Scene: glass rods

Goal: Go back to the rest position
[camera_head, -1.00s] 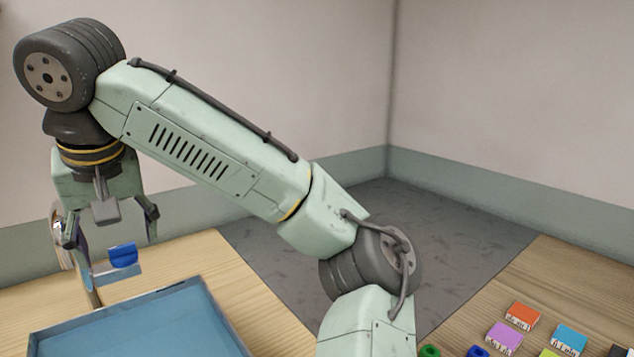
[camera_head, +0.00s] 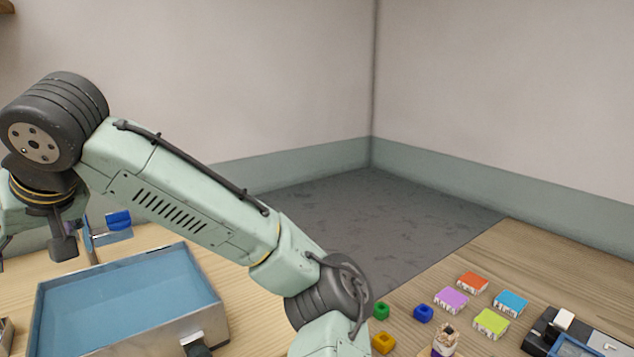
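My arm reaches from the bottom centre up to the left in the head view. My gripper (camera_head: 22,225) hangs at the left edge, pointing down. Its far side is cut off by the frame, so I cannot tell whether its fingers are open or shut. No held object shows in the visible part. No glass rod can be made out.
A metal tray with blue inside (camera_head: 212,325) stands on the left wooden table. A blue item on a stand (camera_head: 119,220) is behind it. The right table holds several coloured boxes (camera_head: 473,282), small cubes (camera_head: 424,313) and a black device (camera_head: 540,337). Grey floor separates the tables.

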